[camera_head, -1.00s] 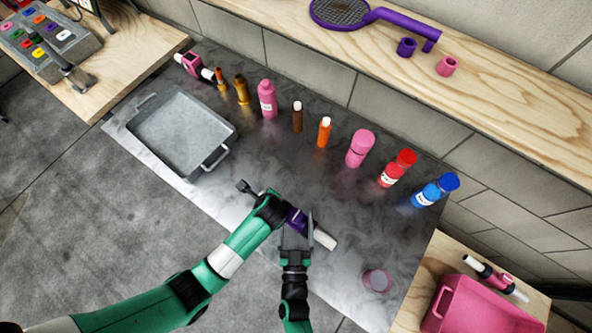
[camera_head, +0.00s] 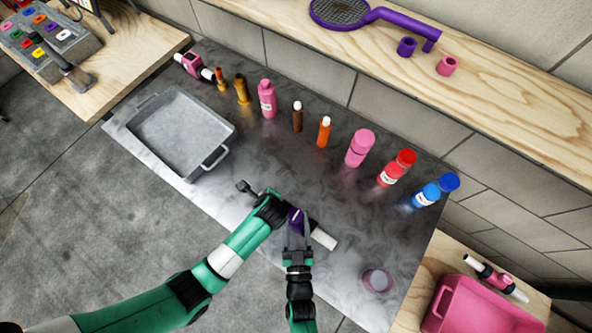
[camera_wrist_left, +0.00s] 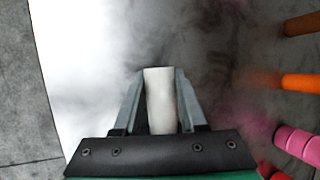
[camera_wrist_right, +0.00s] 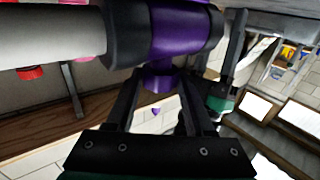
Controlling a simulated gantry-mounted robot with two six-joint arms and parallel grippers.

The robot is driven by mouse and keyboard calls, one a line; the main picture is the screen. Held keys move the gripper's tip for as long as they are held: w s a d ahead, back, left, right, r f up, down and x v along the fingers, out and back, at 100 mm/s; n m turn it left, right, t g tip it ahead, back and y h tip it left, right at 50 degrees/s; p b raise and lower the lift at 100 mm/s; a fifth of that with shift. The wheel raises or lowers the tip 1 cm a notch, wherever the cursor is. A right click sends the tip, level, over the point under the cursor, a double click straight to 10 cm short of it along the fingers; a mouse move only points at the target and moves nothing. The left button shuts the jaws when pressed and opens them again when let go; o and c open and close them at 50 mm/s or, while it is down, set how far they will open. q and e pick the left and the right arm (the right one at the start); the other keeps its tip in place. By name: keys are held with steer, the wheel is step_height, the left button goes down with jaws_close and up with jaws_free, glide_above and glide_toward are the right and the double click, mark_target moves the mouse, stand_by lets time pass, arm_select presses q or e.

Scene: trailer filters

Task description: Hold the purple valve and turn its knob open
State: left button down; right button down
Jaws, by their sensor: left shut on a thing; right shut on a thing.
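The purple valve (camera_head: 295,216) is held over the front of the dark metal tabletop, with a white pipe end (camera_head: 324,239) pointing to the lower right. My left gripper (camera_wrist_left: 160,95) is shut on the valve's other white pipe end (camera_wrist_left: 160,105). In the head view my left wrist hides that end. My right gripper (camera_head: 299,238) reaches up from below, and its fingers are around the valve's purple knob (camera_wrist_right: 158,80). In the right wrist view the purple body (camera_wrist_right: 180,27) with black collars lies across the top, just beyond the fingertips.
A grey metal tray (camera_head: 180,132) stands at the left of the table. Several bottles, including a pink one (camera_head: 360,148) and a blue one (camera_head: 436,190), line the back. A pink bin (camera_head: 485,305) is at lower right.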

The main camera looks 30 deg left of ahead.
steer(key=shift+w+n+g+y, duration=0.1)
steer(key=shift+n+g+y, duration=0.3)
steer(key=shift+y, duration=0.1)
steer(key=shift+c, duration=1.3)
jaws_free()
steer(key=v, duration=1.2)
steer(key=shift+c, duration=0.3)
